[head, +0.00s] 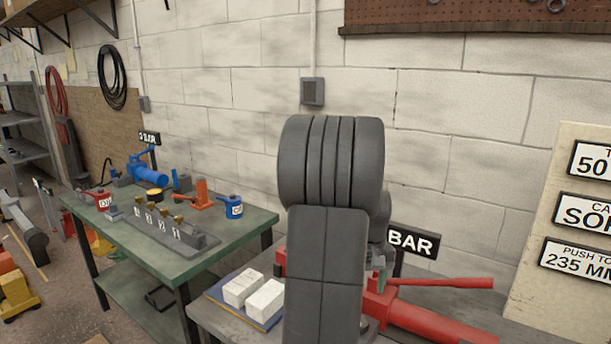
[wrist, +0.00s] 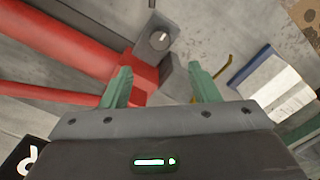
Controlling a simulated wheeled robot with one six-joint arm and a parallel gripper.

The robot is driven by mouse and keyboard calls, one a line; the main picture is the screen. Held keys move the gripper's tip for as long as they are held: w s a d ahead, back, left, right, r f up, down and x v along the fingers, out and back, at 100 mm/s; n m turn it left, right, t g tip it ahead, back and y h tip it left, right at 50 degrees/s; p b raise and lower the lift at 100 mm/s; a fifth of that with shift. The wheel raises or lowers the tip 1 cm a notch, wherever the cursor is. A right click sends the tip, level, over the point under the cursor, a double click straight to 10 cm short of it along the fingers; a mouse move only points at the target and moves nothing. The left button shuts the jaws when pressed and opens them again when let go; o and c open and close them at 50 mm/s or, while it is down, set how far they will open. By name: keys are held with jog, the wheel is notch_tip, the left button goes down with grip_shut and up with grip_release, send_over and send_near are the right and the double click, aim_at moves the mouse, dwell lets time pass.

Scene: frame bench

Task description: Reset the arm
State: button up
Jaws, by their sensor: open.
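My gripper (wrist: 160,68) shows in the wrist view with its two green fingers apart and nothing between them. Its fingertips are over or near a red hand pump (wrist: 70,45) with a grey end block and round knob (wrist: 158,40); I cannot tell the gap or any contact. In the head view my dark grey arm stands upright in the middle and hides most of the gripper. The red pump (head: 430,322) shows to its right on a grey bench, with a red lever (head: 445,283) pointing right.
Two white blocks (head: 264,302) lie on a blue-edged board left of my arm. A "BAR" sign (head: 412,242) stands behind the pump. A green bench (head: 235,238) at left holds a blue pump (head: 150,175), cans and a valve row. A lettered panel (head: 560,235) stands at right.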

notch_tip(320, 180, down, 12)
jog(key=shift+w+r+b, duration=0.1)
jog(key=shift+b, duration=0.2)
jog(key=shift+n, duration=0.4)
jog(key=shift+r+n, duration=0.1)
jog(key=shift+n, duration=0.7)
jog(key=n, duration=1.3)
jog(key=shift+n, duration=0.3)
jog(key=shift+r, duration=0.95)
